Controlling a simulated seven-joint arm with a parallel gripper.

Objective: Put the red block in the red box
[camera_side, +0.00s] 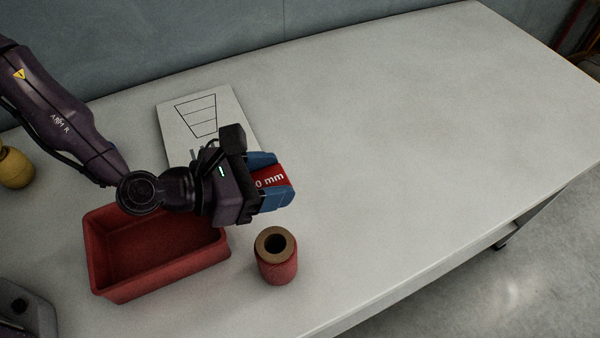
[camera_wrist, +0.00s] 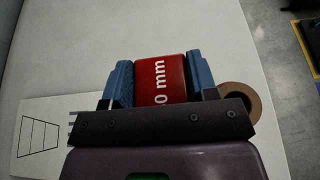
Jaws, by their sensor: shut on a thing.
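My gripper (camera_side: 270,185) is shut on the red block (camera_side: 272,178), which has white lettering ending in "0 mm". The blue fingers grip it from two sides. In the wrist view the block (camera_wrist: 160,78) sits between the fingers of my gripper (camera_wrist: 160,80). The red box (camera_side: 103,283) is an open tray on the table, to the lower left of my gripper in the side view. Its visible floor looks empty; my arm hides part of its back edge. The block is outside the box, to its right and apart from it. How high it is held is hard to tell.
A red spool with a brown core (camera_side: 277,265) stands just right of the box, below my gripper. A white sheet with a net drawing (camera_side: 228,105) lies behind my arm. A yellow object (camera_side: 14,168) is at the far left. The table's right side is clear.

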